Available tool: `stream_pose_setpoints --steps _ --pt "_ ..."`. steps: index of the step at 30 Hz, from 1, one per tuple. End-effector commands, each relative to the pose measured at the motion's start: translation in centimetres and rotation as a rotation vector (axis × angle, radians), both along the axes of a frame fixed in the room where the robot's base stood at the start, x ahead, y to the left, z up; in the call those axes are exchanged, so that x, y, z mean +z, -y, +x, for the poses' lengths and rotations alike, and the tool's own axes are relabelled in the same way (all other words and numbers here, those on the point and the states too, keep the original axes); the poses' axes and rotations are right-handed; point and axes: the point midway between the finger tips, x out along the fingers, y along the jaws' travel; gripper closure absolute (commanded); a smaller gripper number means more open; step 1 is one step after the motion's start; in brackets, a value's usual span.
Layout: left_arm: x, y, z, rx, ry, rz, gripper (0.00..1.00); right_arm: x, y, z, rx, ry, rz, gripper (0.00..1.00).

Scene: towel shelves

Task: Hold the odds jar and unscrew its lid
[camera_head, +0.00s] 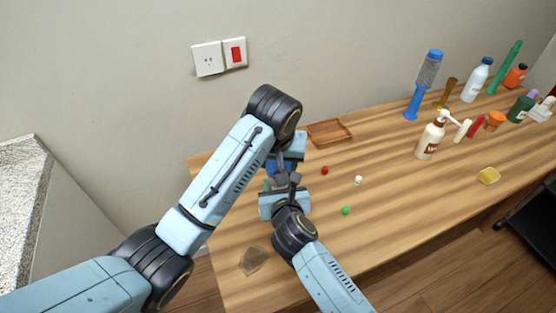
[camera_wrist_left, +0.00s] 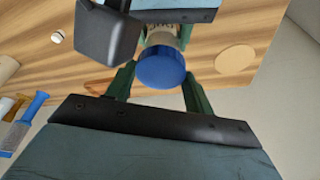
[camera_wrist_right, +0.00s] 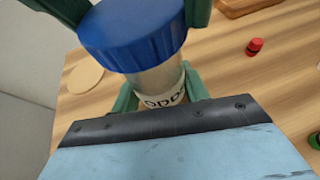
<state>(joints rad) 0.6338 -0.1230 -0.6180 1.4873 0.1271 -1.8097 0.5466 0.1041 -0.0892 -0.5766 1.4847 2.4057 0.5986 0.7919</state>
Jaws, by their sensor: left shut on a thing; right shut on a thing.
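The odds jar (camera_wrist_right: 158,82) is a clear jar with a pale lettered label and a ridged blue lid (camera_wrist_right: 135,32). It looks upright in the right wrist view. My right gripper (camera_wrist_right: 158,95) is shut around the jar's body at the label. My left gripper (camera_wrist_left: 162,85) is shut on the blue lid, with a green finger on each side; the lid also shows in the left wrist view (camera_wrist_left: 162,66). The lid sits on the jar's top. In the head view the arms mostly hide the jar, and I cannot tell whether its base touches the table.
A wooden tray (camera_head: 330,133) lies behind the grippers. Small red (camera_head: 325,170), white (camera_head: 358,180) and green (camera_head: 345,210) pieces lie to their right. A round tan disc (camera_wrist_right: 85,78) lies near the jar. Several bottles, including a pump bottle (camera_head: 430,138), stand farther right.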

Motion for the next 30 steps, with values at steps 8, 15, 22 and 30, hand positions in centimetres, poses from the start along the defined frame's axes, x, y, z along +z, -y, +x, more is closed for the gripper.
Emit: stream_pose_setpoints --steps 8,15,22,30 --pt "-0.04 0.18 -0.04 0.326 -0.002 -0.001 0.79 -0.01 -0.02 -0.02 0.000 0.000 -0.001 0.78" --pt "-0.05 0.08 -0.01 0.337 -0.001 0.000 0.79 -0.01 -0.02 -0.02 0.000 0.000 0.000 0.78" --pt "-0.03 0.44 -0.05 0.533 -0.004 -0.002 0.79 -0.01 -0.02 -0.02 0.000 0.000 0.000 0.78" --pt "0.13 0.38 0.11 0.852 -0.004 0.001 1.00 0.00 0.27 0.10 -0.006 0.001 -0.002 0.75"
